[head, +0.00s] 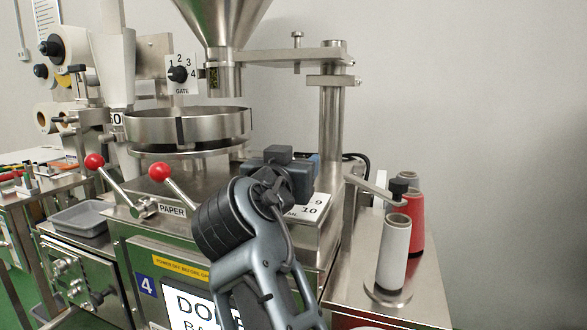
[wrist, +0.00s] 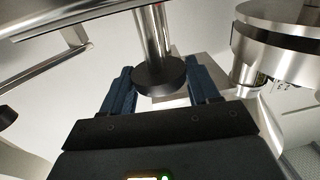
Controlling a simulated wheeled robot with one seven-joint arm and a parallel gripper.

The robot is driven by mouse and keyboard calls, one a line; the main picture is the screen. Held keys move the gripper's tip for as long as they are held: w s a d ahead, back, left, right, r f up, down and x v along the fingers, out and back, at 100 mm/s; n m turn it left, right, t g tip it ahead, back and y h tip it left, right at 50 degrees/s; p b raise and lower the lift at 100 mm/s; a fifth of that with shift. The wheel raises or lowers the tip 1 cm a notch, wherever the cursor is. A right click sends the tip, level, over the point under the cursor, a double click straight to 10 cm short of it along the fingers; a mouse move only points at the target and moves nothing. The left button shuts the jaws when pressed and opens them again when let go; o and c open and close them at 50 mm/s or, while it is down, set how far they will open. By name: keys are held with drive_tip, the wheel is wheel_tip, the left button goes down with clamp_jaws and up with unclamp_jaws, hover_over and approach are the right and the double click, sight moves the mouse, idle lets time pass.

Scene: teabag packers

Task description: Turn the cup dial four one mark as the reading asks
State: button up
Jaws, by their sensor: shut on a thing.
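The cup dial's white plate (head: 314,206) shows on the steel top of machine four, with the marks 9 and 10 and the letters ML in view. My gripper (head: 284,163) is over this plate and hides most of it, so the pointer and the other marks cannot be read. In the wrist view my gripper's two dark blue fingers (wrist: 162,88) stand on either side of a round black knob (wrist: 160,80). They are shut on the dial's knob. A steel post rises behind the knob in that view.
A steel column (head: 332,125) stands behind my gripper. Two red-balled levers (head: 160,172) are to its left. A steel pan (head: 190,125) is behind. White and red thread spools (head: 395,255) stand at the right. A gate dial (head: 178,74) is at the upper left.

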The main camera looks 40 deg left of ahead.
drive_tip(key=shift+r, duration=0.1)
drive_tip(key=o, duration=1)
drive_tip(key=shift+c, duration=0.2)
drive_tip(key=v, duration=0.7)
drive_tip(key=shift+s+d+b, duration=0.2)
drive_tip(key=shift+s+b, duration=0.1)
drive_tip(key=shift+b, duration=0.05)
